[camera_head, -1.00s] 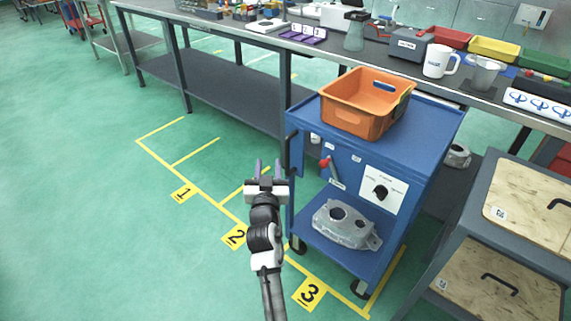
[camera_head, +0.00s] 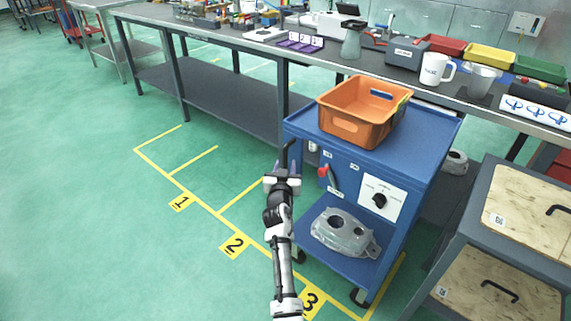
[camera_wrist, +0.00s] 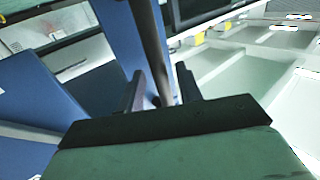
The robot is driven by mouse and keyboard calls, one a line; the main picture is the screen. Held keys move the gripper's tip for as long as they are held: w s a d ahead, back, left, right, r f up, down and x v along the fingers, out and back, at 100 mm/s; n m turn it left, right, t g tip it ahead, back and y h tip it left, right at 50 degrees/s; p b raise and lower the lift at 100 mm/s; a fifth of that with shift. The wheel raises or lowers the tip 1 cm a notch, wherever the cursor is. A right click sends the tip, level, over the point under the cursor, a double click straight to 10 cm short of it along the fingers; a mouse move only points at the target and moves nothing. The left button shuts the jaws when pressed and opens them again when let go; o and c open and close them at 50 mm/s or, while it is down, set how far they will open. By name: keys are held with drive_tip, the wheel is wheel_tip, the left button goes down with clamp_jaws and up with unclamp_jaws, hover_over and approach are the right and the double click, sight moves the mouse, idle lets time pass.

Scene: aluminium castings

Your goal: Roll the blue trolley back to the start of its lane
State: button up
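The blue trolley (camera_head: 430,135) stands upright in the bay by the yellow number 3, against the workbench side. It carries an orange bin (camera_head: 350,128) on top and a grey casting (camera_head: 343,235) on its lower shelf. A dark upright handle (camera_head: 291,152) sits at its left edge. My gripper (camera_head: 283,168) is at this handle. In the wrist view, the handle bar (camera_wrist: 150,40) runs down between the fingers of my gripper (camera_wrist: 162,90), which are open, with gaps seeming to show on both sides. The handle's lower part is hidden by my gripper.
Yellow floor lines mark lanes with plates 1 (camera_head: 180,202), 2 (camera_head: 234,245) and 3 (camera_head: 311,301). The floor left of the trolley is clear. A workbench (camera_head: 215,105) runs behind. A grey cabinet with wooden fronts (camera_head: 520,210) stands close on the right.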

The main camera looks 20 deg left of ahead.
drive_tip(key=shift+w+a, duration=0.2)
drive_tip(key=shift+w, duration=0.45)
drive_tip(key=shift+c, duration=0.4)
clamp_jaws()
